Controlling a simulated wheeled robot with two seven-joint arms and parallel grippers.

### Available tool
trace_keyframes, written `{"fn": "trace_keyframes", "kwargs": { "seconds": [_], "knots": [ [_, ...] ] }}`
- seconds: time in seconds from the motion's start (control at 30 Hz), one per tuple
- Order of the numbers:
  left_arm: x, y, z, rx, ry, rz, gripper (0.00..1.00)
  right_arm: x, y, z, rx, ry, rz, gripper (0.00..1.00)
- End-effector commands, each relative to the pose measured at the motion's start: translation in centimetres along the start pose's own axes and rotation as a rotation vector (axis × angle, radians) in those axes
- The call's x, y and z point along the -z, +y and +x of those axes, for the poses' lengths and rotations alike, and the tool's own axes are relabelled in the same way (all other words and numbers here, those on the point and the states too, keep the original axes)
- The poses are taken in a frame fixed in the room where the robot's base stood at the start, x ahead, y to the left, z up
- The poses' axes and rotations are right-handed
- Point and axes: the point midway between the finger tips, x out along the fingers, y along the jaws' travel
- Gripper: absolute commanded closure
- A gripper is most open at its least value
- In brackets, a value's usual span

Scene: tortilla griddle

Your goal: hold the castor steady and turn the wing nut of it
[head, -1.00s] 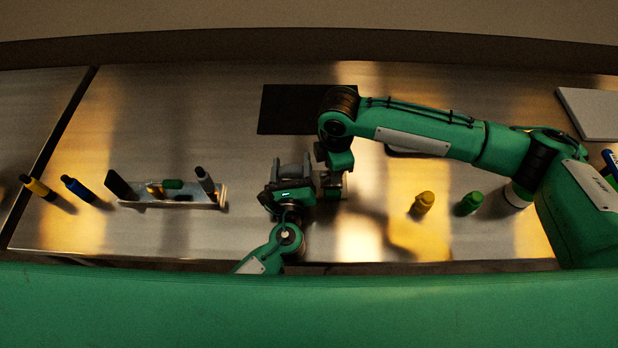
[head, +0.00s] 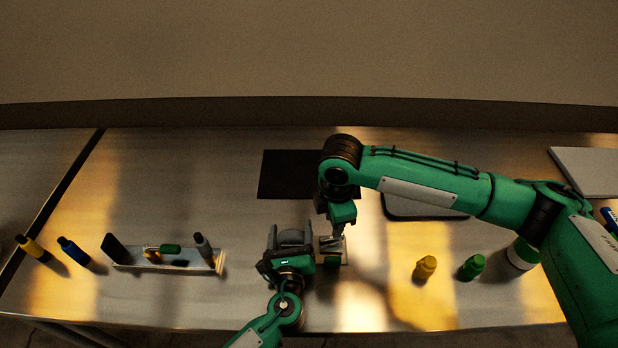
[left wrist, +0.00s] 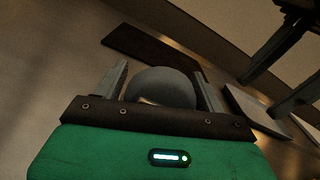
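A rounded grey body (head: 291,238), which looks like the castor's wheel, sits between the fingers of my left gripper (head: 290,234). In the left wrist view this grey dome (left wrist: 162,86) fills the gap between the two fingers (left wrist: 161,80) and seems to touch both. I cannot make out the wing nut.
A black mat (head: 285,175) lies behind the grippers, and a dark-rimmed tray (head: 425,209) lies under my right arm. A metal rack (head: 165,265) with several tools stands left. Yellow (head: 425,267) and green (head: 471,267) bottles stand right. Bare table lies between the rack and my left gripper.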

Motion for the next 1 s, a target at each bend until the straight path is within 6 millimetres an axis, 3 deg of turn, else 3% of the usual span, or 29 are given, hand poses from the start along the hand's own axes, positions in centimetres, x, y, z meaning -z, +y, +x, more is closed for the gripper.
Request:
{"fn": "trace_keyframes", "kwargs": {
  "seconds": [0.2, 0.33, 0.53, 0.7, 1.0],
  "knots": [
    [-0.16, -0.08, 0.04, 0.001, -0.003, -0.001, 0.25, -0.01, 0.0, 0.03, 0.0, 0.0, 0.0, 0.65],
    [-0.23, -0.11, 0.05, 0.002, -0.004, -0.001, 0.02, -0.01, 0.0, 0.02, 0.0, 0.0, 0.0, 0.65],
    [-0.29, -0.14, 0.07, 0.002, -0.005, -0.001, 0.02, -0.01, 0.0, 0.02, 0.0, 0.0, 0.0, 0.65],
    [-0.31, -0.15, 0.07, 0.002, -0.006, -0.002, 0.31, -0.01, 0.0, 0.01, 0.0, 0.0, 0.0, 0.65],
    [-0.32, -0.16, 0.08, 0.002, -0.006, -0.002, 0.31, 0.0, 0.0, 0.01, 0.0, 0.0, 0.0, 0.65]
  ]
}}
